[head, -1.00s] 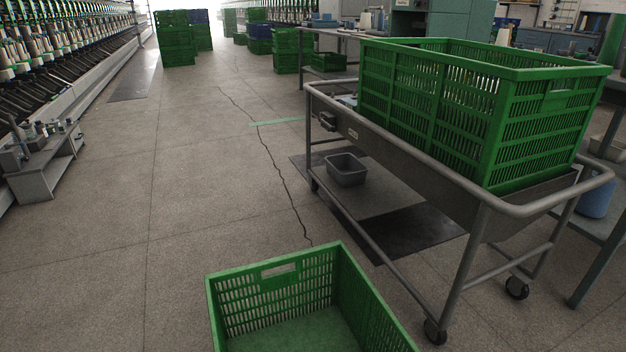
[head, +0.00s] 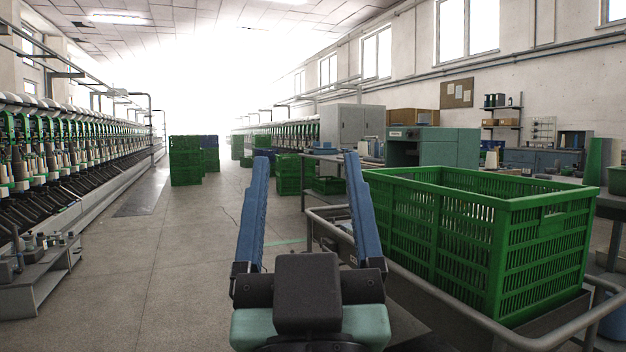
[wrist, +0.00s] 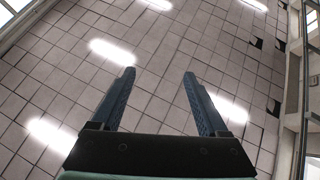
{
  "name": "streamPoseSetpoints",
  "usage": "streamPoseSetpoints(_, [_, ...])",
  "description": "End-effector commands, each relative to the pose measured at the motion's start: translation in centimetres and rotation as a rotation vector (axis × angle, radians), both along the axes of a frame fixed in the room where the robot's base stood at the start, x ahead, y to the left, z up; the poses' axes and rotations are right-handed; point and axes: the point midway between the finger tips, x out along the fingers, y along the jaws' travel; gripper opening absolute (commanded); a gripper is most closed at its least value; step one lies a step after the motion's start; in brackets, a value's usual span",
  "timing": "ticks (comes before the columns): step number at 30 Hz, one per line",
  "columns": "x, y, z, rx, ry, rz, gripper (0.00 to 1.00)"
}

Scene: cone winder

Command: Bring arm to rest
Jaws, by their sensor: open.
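My gripper (head: 306,165) stands raised in the lower middle of the head view, its two blue fingers wide apart and pointing up. Nothing is between the fingers. In the wrist view my gripper (wrist: 159,78) also shows open and empty against the tiled ceiling (wrist: 160,30) with its bright lamps. The gripper stands to the left of the large green crate (head: 465,235) in the picture and looks apart from it.
The crate sits on a metal trolley (head: 545,338) with a tubular rail at the right. Winding machines (head: 60,165) line the left side. Stacked green crates (head: 186,162) stand farther down the aisle. The floor (head: 150,260) at left centre is clear.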

Motion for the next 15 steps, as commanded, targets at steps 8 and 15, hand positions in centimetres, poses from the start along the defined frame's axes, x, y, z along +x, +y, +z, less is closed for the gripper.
streamPoseSetpoints(8, [-6.0, -0.5, 4.8, 0.044, -0.13, -0.002, 0.77])
streamPoseSetpoints(15, [-5.9, -0.5, 4.7, 0.043, -0.129, -0.002, 0.77])
